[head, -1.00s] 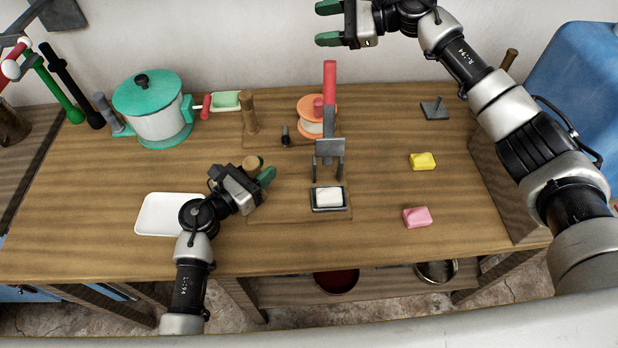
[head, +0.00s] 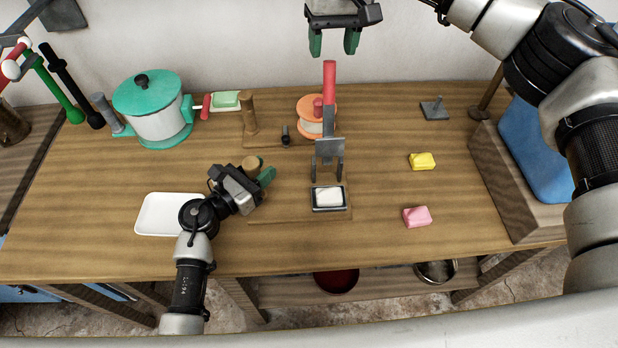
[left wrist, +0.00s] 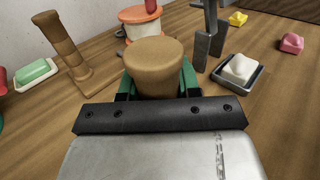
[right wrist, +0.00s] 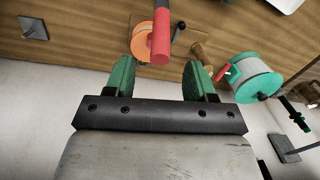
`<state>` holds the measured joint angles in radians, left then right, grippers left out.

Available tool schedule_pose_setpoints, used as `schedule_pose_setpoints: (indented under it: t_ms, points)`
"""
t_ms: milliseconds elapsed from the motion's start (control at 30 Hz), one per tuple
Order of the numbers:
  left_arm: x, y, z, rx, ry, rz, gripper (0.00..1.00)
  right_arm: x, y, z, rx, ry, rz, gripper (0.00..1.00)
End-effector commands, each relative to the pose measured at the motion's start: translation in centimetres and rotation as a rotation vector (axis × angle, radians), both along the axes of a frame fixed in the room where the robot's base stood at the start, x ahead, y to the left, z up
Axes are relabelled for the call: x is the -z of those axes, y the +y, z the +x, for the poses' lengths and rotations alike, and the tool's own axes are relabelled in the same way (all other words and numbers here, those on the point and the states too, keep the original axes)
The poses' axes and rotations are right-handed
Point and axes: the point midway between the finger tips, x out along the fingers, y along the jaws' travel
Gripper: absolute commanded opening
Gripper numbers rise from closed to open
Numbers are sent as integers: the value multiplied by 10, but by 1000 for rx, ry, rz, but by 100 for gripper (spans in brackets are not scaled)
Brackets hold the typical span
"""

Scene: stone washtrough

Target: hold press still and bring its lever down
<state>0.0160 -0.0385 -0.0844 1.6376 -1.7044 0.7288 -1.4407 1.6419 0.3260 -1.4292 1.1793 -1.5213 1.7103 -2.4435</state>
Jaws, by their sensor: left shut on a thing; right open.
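The press stands on a wooden base board (head: 285,215) at the middle of the table. Its lever has a red handle (head: 329,82) that points up, on a grey arm and plate (head: 329,150). A white soap block (head: 328,197) lies in the dark tray below. My left gripper (head: 262,170) is shut on the round wooden knob (left wrist: 153,62) at the left of the board. My right gripper (head: 333,42) is open and empty, pointing down above the red handle. In the right wrist view the handle (right wrist: 160,40) shows beyond and between the fingertips, without clear contact.
An orange-topped spool (head: 310,108) and a wooden post (head: 249,112) stand behind the press. A green-lidded pot (head: 150,105) is at back left, a white tray (head: 160,215) at left. Yellow (head: 422,161) and pink (head: 416,217) blocks lie right, with clear table around them.

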Motion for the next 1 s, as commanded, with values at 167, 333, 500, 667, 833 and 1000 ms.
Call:
schedule_pose_setpoints:
  t_ms: [167, 333, 500, 667, 833, 1000]
  points:
    - [0, 0, 0, 0, -1, 1, 2, 25, 1, 0, 2, 1, 0, 55]
    - [0, 0, 0, 0, 0, 1, 2, 46, 2, -1, 3, 1, 2, 55]
    - [0, 0, 0, 0, -1, 2, 2, 59, 3, -1, 3, -1, 1, 55]
    - [0, 0, 0, 0, -1, 2, 2, 64, 4, 0, 4, -2, 2, 55]
    - [0, 0, 0, 0, -1, 2, 2, 64, 4, 0, 4, -2, 2, 55]
    - [0, 0, 0, 0, -1, 2, 2, 64, 4, 0, 4, -2, 2, 40]
